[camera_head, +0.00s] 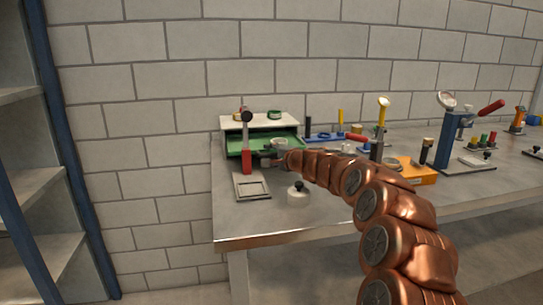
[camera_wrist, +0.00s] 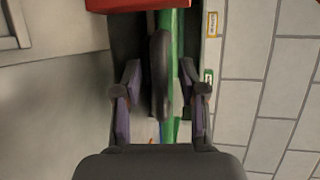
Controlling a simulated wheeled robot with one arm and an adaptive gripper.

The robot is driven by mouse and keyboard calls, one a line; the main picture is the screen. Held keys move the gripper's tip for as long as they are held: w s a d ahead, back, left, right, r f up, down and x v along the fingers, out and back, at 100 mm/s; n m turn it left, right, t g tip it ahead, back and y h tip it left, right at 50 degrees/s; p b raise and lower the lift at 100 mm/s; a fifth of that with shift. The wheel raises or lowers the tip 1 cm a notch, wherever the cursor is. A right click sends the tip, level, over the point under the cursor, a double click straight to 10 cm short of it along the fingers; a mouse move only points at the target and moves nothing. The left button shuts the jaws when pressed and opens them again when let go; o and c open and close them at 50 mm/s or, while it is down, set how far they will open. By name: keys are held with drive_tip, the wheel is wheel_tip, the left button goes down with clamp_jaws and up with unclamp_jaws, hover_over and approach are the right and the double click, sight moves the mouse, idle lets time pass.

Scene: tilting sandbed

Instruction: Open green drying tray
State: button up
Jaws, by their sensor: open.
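The green drying tray (camera_head: 233,146) sits in a low unit with a white top at the back left of the bench. In the wrist view its green edge (camera_wrist: 173,70) runs up the picture. A dark, rounded bar (camera_wrist: 159,75), which looks like its handle, lies against that edge. My gripper (camera_wrist: 159,72) is open, with one finger on each side of the bar and edge; gaps show between them. In the head view my gripper (camera_head: 268,155) is at the tray's front, small and partly hidden by my arm.
A red-handled upright tool (camera_head: 247,155) on a grey base (camera_head: 252,187) stands close, left of my gripper. A small round pot (camera_head: 298,193) with a black knob is in front. An orange box (camera_head: 415,170) and several tools stand to the right. A brick wall is behind.

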drive_tip(key=shift+v, duration=6.05)
drive_tip(key=shift+r, duration=0.1)
